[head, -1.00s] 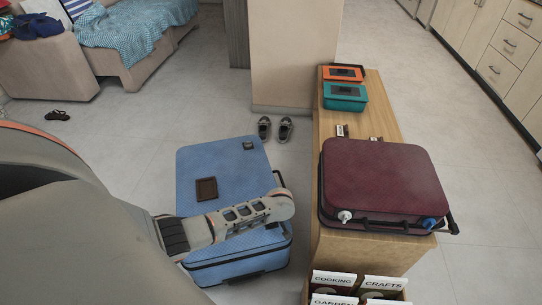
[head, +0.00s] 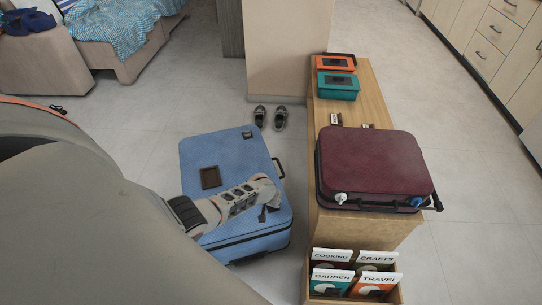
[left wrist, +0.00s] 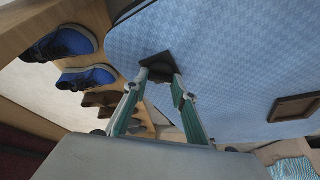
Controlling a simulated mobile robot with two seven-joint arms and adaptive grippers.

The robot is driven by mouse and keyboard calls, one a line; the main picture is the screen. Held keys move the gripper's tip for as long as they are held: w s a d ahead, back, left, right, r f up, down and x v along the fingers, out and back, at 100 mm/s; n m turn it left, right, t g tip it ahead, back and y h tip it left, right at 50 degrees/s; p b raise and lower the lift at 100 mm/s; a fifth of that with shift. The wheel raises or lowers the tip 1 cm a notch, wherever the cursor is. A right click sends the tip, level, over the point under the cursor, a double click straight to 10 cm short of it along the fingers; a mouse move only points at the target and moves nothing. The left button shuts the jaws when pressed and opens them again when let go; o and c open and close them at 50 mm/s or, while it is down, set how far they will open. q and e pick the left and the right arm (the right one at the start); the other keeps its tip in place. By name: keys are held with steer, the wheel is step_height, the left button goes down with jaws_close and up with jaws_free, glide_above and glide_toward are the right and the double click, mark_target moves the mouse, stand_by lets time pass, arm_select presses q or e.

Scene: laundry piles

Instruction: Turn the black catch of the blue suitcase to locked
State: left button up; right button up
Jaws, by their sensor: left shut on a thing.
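The blue suitcase (head: 228,156) lies flat on the floor left of the wooden bench, and its blue weave fills much of the left wrist view (left wrist: 225,60). My left gripper (head: 264,213) is over its near right part. In the left wrist view, its fingertips (left wrist: 160,73) are close together on a small black piece, the black catch (left wrist: 155,62), which stands against the suitcase face. The fingers partly cover the catch, and I cannot read its locked or unlocked marking. My right gripper is out of view.
A brown patch (head: 210,177) and a black tag (head: 247,134) are on the suitcase. The bench (head: 375,84) holds a maroon suitcase (head: 372,165) and teal and orange boxes (head: 337,86). A file box (head: 325,299) stands in front. Dark shoes (head: 270,117) are on the floor.

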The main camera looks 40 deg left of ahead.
arm_select(q)
steer(key=shift+s+f+m+h, duration=0.1)
steer(key=shift+m+h, duration=0.3)
steer(key=shift+m, duration=0.5)
steer(key=m, duration=0.2)
steer(key=m+h+b, duration=0.1)
steer(key=shift+s+a+f+m, duration=0.1)
steer(key=shift+a+f+m, duration=0.1)
steer(key=shift+m, duration=0.2)
steer(key=shift+m+h+b, duration=0.4)
steer(key=shift+b, duration=0.05)
steer(key=shift+m+g+h+b, duration=0.35)
steer(key=shift+m+b, duration=0.3)
steer(key=shift+m, duration=0.35)
steer(key=shift+m+h+b, duration=0.25)
steer(key=shift+m+b, duration=0.15)
steer(key=shift+m, duration=0.4)
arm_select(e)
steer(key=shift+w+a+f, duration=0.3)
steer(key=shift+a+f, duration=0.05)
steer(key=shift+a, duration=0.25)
arm_select(q)
steer(key=shift+r, duration=0.2)
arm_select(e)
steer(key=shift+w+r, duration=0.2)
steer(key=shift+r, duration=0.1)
